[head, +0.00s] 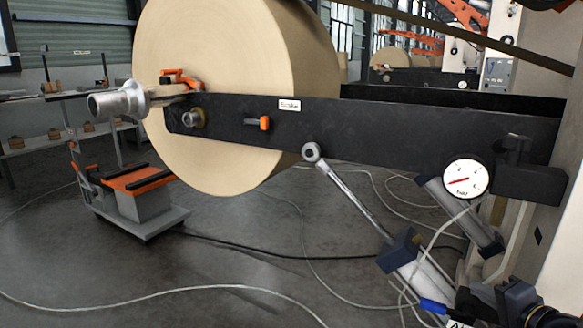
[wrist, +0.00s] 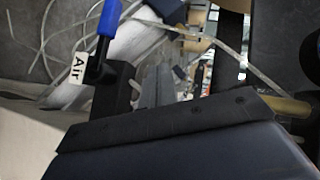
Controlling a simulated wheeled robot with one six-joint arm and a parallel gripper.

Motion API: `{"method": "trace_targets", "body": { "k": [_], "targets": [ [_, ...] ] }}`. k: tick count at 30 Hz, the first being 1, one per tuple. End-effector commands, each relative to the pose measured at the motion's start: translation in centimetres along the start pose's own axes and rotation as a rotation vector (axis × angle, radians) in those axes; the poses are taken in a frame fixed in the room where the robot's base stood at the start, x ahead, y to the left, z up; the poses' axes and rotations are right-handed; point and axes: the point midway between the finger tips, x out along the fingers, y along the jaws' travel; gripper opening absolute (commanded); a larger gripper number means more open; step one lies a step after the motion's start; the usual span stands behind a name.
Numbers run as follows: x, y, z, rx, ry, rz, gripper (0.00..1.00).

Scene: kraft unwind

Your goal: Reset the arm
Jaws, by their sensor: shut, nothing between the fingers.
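In the wrist view, a dark blue-grey body with a black bolted edge fills the bottom; I take it as my gripper (wrist: 175,124). No gap or held object shows at it, and its separate fingertips cannot be made out. Beyond it is a valve with a blue handle (wrist: 108,18) and a white "Air" label (wrist: 79,68). In the head view the blue handle (head: 432,306) is at the bottom right.
A large kraft roll (head: 215,95) hangs by a long black arm (head: 400,128) with a pressure gauge (head: 466,179). A cylinder rod (head: 350,195) slants below. A cart (head: 140,205) stands at the left. Hoses (head: 160,293) cross the otherwise open floor.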

Motion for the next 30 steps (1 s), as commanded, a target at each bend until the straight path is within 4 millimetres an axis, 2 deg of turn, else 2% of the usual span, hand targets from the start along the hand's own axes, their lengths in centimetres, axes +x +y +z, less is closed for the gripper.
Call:
{"method": "trace_targets", "body": {
  "k": [15,30],
  "targets": [
    [-1.9,2.0,-1.9,0.257,0.001,-0.253,0.0],
    [-2.0,2.2,-2.0,0.285,-0.001,-0.284,0.0]
  ]
}}
